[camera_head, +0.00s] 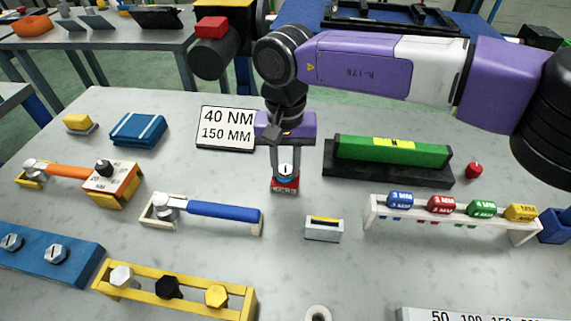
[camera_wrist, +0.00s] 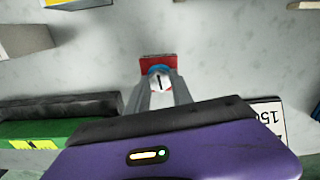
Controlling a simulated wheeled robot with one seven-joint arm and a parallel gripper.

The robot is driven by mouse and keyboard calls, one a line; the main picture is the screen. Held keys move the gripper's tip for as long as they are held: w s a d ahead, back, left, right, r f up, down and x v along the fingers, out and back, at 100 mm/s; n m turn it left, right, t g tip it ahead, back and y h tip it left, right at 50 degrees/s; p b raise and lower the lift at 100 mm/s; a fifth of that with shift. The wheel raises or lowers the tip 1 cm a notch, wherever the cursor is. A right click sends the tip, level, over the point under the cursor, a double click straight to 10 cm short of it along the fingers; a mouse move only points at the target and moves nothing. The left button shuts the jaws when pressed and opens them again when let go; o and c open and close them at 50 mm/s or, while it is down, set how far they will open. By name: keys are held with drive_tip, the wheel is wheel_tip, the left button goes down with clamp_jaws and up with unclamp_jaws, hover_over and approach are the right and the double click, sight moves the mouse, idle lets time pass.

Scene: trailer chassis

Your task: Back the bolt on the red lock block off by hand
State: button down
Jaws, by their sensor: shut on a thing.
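The red lock block (camera_head: 285,187) stands on the grey table near the middle of the head view. A bolt (camera_head: 286,171) with a pale head, a dark line across it and a blue ring sits on top. My gripper (camera_head: 285,168) points down over the block, and its two fingers are shut on the bolt head from both sides. In the wrist view the bolt head (camera_wrist: 159,80) shows between the fingertips, with the red block (camera_wrist: 158,62) behind it. The bolt's thread is hidden.
A blue-handled wrench (camera_head: 222,211) lies in a holder to the left. A small grey block (camera_head: 323,230) with a yellow top stands in front to the right. A green bar (camera_head: 392,151) on a black base lies to the right. A "40 NM 150 MM" sign (camera_head: 226,128) lies behind left.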

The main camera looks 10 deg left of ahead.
sight(286, 169)
drive_tip(key=n, duration=0.4)
drive_tip(key=shift+s+f+n, duration=0.1)
drive_tip(key=shift+f+n, duration=0.15)
drive_tip(key=shift+n, duration=1.85)
drive_tip(key=c, duration=1.1)
unclamp_jaws()
drive_tip(key=shift+r, duration=0.1)
drive_tip(key=shift+r, duration=0.15)
wheel_tip(286, 169, up, 8)
drive_tip(key=shift+f, duration=0.25)
